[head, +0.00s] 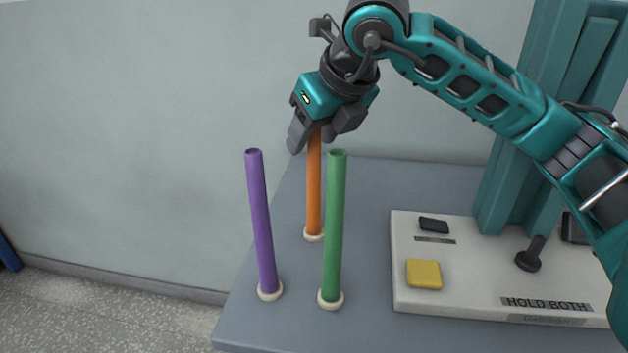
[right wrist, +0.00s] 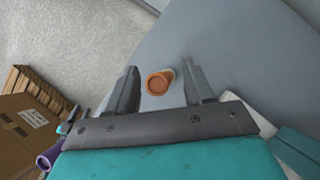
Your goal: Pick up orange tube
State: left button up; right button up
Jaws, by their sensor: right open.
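The orange tube (head: 314,190) stands upright in a pale round base on the grey-blue table, behind the green tube (head: 334,230) and to the right of the purple tube (head: 261,222). My right gripper (head: 318,138) is at the top of the orange tube, pointing down, and hides its upper end in the head view. In the right wrist view the orange tube's top (right wrist: 158,82) shows between the two open fingers, with a gap on each side. My left gripper is not in view.
A white control panel (head: 400,290) with a yellow button (head: 424,274) and a dark lever (head: 529,256) lies to the right of the tubes. The purple tube (right wrist: 48,158) also shows at the lower left of the right wrist view, near cardboard boxes (right wrist: 25,120). A wall stands behind the table.

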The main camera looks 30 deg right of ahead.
jog(key=shift+c, duration=0.2)
grip_shut()
dwell(0.3)
